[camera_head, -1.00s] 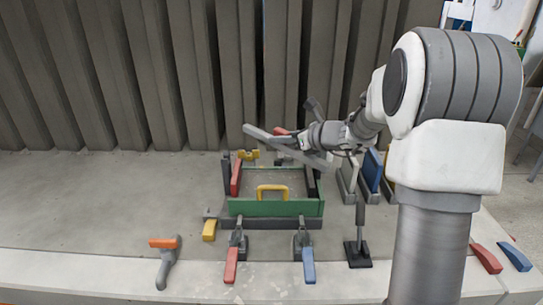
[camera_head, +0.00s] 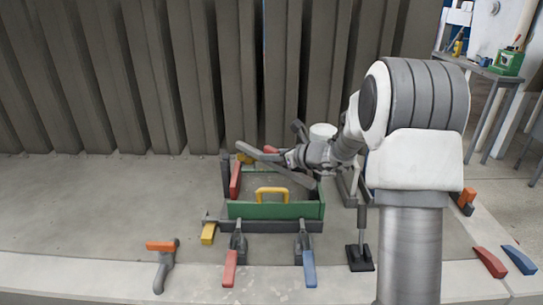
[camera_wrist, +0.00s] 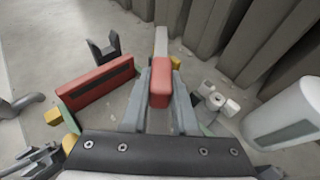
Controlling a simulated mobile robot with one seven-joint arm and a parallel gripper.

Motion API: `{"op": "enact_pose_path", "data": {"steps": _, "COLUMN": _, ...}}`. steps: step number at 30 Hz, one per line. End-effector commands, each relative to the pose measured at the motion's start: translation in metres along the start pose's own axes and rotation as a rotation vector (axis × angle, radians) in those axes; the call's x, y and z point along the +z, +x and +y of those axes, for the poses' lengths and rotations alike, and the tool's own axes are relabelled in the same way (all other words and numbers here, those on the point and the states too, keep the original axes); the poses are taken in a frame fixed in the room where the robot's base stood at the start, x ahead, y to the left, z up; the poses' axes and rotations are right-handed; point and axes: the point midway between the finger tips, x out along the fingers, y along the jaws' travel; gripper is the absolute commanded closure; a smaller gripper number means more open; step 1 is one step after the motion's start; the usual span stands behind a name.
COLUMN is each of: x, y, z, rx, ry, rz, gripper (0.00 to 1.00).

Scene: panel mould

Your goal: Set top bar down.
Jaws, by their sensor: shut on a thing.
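My gripper (camera_wrist: 162,100) is shut on the red grip (camera_wrist: 161,83) of the grey top bar (camera_wrist: 161,42). In the head view the top bar (camera_head: 252,155) is tilted and held over the back of the mould. The mould has a green front side (camera_head: 275,210) with a yellow handle (camera_head: 272,190) and a red-handled left side (camera_head: 235,181), which also shows in the wrist view (camera_wrist: 96,86). The far side of the mould is partly hidden by the bar and my arm. I cannot tell whether the bar touches anything.
Red-handled (camera_head: 230,268) and blue-handled (camera_head: 308,268) clamps stand before the mould. An orange-handled tool (camera_head: 162,262) lies front left and a black-based post (camera_head: 360,257) stands front right. Ribbed grey panels (camera_head: 150,80) rise behind. The floor at left is clear.

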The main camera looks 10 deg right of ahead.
Motion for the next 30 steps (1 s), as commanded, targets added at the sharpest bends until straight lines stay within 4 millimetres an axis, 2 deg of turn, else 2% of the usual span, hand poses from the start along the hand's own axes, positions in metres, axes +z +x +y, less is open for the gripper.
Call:
{"op": "enact_pose_path", "data": {"steps": 13, "x": -0.0077, "y": 0.0036, "z": -0.0002, "rx": 0.0, "ry": -0.001, "rz": -0.003, "gripper": 1.0}}
{"op": "enact_pose_path", "data": {"steps": 14, "x": -0.0092, "y": 0.0038, "z": -0.0001, "rx": 0.0, "ry": 0.0, "rz": 0.0, "gripper": 0.67}}
{"op": "enact_pose_path", "data": {"steps": 18, "x": -0.0093, "y": 0.0038, "z": -0.0001, "rx": 0.0, "ry": 0.0, "rz": 0.0, "gripper": 0.43}}
{"op": "enact_pose_path", "data": {"steps": 30, "x": -0.0043, "y": 0.0017, "z": -0.0001, "rx": 0.0, "ry": 0.0, "rz": 0.0, "gripper": 0.43}}
